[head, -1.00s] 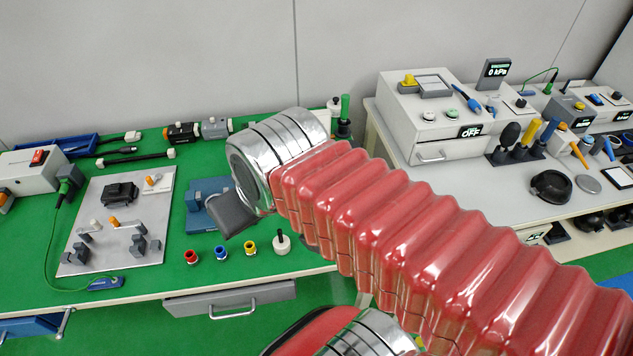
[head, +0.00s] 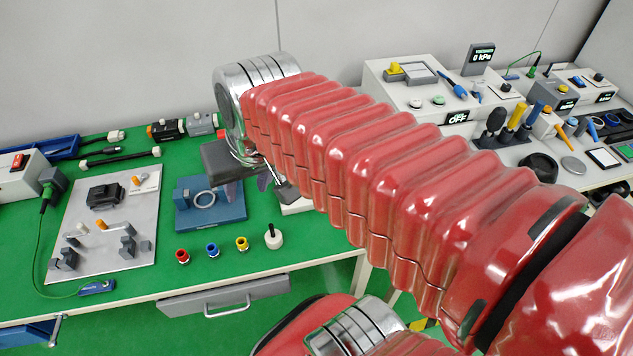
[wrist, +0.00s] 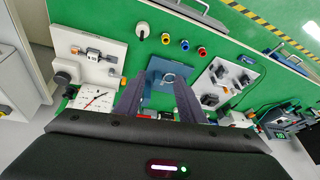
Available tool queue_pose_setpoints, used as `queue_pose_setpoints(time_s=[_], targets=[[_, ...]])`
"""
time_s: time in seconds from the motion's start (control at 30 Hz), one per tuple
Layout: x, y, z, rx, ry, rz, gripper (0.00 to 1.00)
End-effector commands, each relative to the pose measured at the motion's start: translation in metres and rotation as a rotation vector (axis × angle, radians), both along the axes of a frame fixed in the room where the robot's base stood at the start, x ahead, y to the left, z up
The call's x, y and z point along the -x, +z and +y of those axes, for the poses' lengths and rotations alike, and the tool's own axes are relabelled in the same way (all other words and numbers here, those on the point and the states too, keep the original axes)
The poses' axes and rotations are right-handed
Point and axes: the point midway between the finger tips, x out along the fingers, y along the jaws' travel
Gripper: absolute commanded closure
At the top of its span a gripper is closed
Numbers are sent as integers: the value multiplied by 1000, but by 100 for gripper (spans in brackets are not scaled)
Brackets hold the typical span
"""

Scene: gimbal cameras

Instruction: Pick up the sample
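No item is labelled as the sample, and I cannot tell which one it is. A blue fixture block (head: 230,213) with a pale ring (head: 204,199) on top stands on the green bench. The same block (wrist: 157,88) and ring (wrist: 168,77) lie beyond my fingers in the wrist view.
A silver plate (head: 80,207) with clamps and levers lies left of the block. Red (head: 183,257), blue (head: 212,250) and yellow (head: 242,243) fittings and a white-based knob (head: 274,237) stand near the front edge. A gauge (wrist: 95,98) shows beside my fingers.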

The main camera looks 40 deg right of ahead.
Motion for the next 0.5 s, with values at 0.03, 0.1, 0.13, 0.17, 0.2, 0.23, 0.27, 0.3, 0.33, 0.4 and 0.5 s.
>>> queue_pose_setpoints(time_s=[0.03, 0.1, 0.13, 0.17, 0.2, 0.23, 0.27, 0.3, 0.33, 0.4, 0.5], targets=[[-6, -1, -9, -21, -55, 22, 64], [-14, -1, -21, -52, -131, 45, 64], [-17, -1, -26, -66, -163, 55, 64], [-19, -1, -31, -79, -196, 65, 64], [-24, -2, -38, -96, -237, 78, 64], [-26, -3, -44, -110, -272, 88, 64], [-29, -3, -49, -124, -303, 98, 64], [-33, -4, -57, -143, -347, 112, 64], [-35, -5, -63, -156, -379, 121, 64], [-41, -7, -77, -187, -455, 141, 64], [-49, -11, -98, -235, -564, 171, 64]])
